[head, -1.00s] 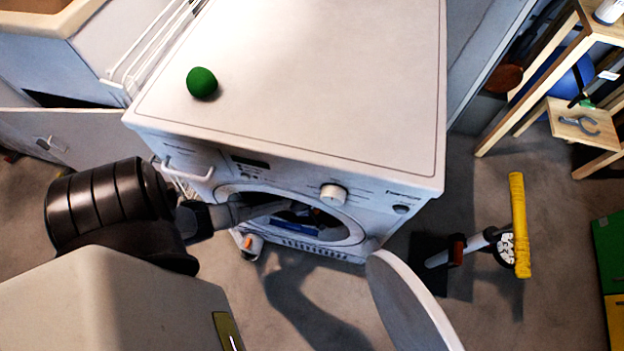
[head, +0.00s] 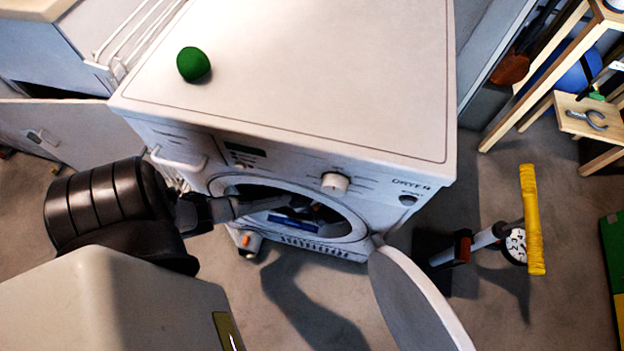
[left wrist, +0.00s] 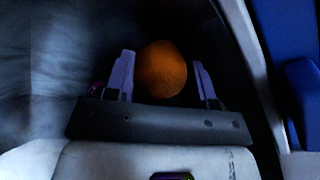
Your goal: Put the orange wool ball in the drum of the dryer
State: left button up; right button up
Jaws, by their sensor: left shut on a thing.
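The dryer (head: 300,95) stands in the middle of the head view, its round front door (head: 425,305) swung open to the right. My left arm reaches through the round opening into the dark drum (head: 345,228). In the left wrist view the orange wool ball (left wrist: 161,70) sits between the two fingers of my left gripper (left wrist: 162,62), which is shut on it. The drum's grey wall shows around them, with the opening's pale rim at right. In the head view the gripper is in shadow inside the drum. My right gripper is not in view.
A green ball (head: 193,64) lies on the dryer top. A blue patch (head: 292,223) shows inside the opening. A bicycle pump with a yellow handle (head: 531,220) stands on the floor at right, near a wooden shelf (head: 545,75).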

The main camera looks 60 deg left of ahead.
pick_arm(q)
jog(key=shift+f, duration=0.1)
jog(key=shift+f, duration=0.15)
jog(key=o, duration=0.9)
jog(key=shift+s+r+p, duration=0.1)
jog(key=shift+r+p, duration=0.2)
jog(key=shift+r, duration=0.25)
jog(key=p+v, duration=0.3)
jog(key=shift+s+d+r, duration=0.1)
jog(key=shift+r, duration=0.1)
